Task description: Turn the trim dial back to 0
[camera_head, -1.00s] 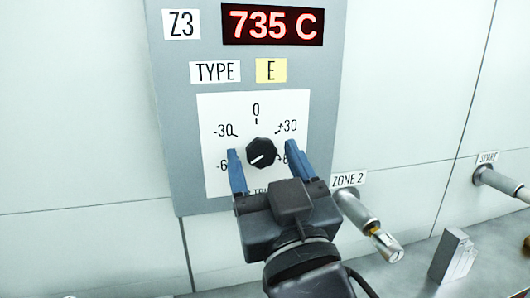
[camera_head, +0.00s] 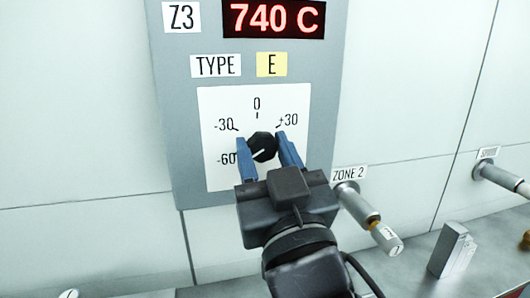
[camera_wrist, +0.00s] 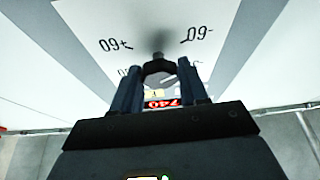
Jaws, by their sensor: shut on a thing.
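The trim dial (camera_head: 263,144) is a black faceted knob on a white scale plate (camera_head: 221,175), marked -30, 0 and +30, with -60 partly covered. Its white pointer line faces lower left, towards -60. My gripper (camera_head: 262,139) has its two blue fingers on either side of the knob, shut on it. In the wrist view the dial (camera_wrist: 159,69) sits between the fingertips of my gripper (camera_wrist: 159,75). The +60 mark is hidden by my right finger in the head view.
A red display (camera_head: 273,18) above reads 740 C, over TYPE (camera_head: 216,66) and E (camera_head: 271,64) labels. A metal fitting (camera_head: 362,212) under the ZONE 2 label stands close to the right of my gripper. A grey metal block (camera_head: 451,250) stands farther right.

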